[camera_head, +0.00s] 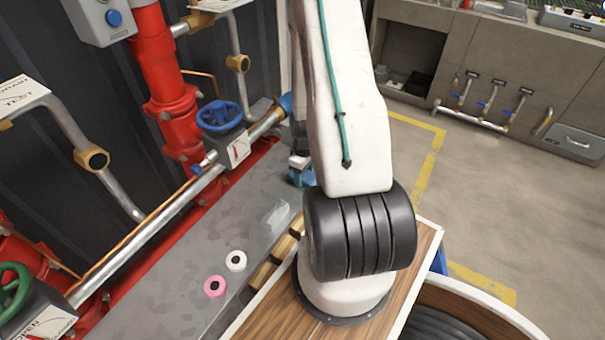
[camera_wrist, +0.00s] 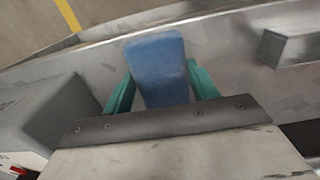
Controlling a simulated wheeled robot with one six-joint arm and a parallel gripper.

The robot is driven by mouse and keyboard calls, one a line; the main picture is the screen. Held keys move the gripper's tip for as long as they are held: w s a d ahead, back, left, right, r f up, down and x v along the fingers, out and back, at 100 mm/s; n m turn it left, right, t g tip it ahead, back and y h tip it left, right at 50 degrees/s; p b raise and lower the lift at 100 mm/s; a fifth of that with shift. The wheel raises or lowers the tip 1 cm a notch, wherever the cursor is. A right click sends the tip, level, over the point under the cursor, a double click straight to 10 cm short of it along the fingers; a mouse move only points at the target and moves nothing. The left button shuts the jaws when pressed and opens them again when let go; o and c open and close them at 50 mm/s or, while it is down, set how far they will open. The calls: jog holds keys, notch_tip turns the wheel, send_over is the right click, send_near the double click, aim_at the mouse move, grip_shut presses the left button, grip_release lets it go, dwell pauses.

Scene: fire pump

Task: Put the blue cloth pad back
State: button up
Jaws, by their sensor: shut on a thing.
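The blue cloth pad (camera_wrist: 157,66) is a thick, rounded block between the two green fingers of my gripper (camera_wrist: 160,80) in the wrist view. My gripper is shut on it. A grey metal surface lies behind the pad, and I cannot tell whether the pad touches it. In the head view my gripper (camera_head: 301,178) shows only as a small teal and blue patch past my arm, above the far part of the grey plinth (camera_head: 200,260). My arm hides most of it there.
A grey box (camera_wrist: 45,120) stands close on the left in the wrist view, and a metal block (camera_wrist: 292,45) lies on the right. Red pipes (camera_head: 165,85) and a blue handwheel (camera_head: 218,115) line the wall. White (camera_head: 236,260) and pink (camera_head: 215,286) rolls sit on the plinth.

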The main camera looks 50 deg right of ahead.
aim_at(304, 175)
jog(key=o, duration=0.9)
jog(key=shift+d, duration=0.1)
jog(key=shift+o, duration=0.2)
notch_tip(304, 175, up, 12)
jog(key=w+a+r, duration=0.2)
jog(key=a+r, duration=1.5)
jog(key=r, duration=0.4)
jog(key=s+a+r+t, duration=0.1)
jog(key=s+a+r, duration=1)
jog(key=s+a, duration=0.2)
jog(key=shift+s+a+m, duration=0.4)
jog(key=shift+s, duration=0.1)
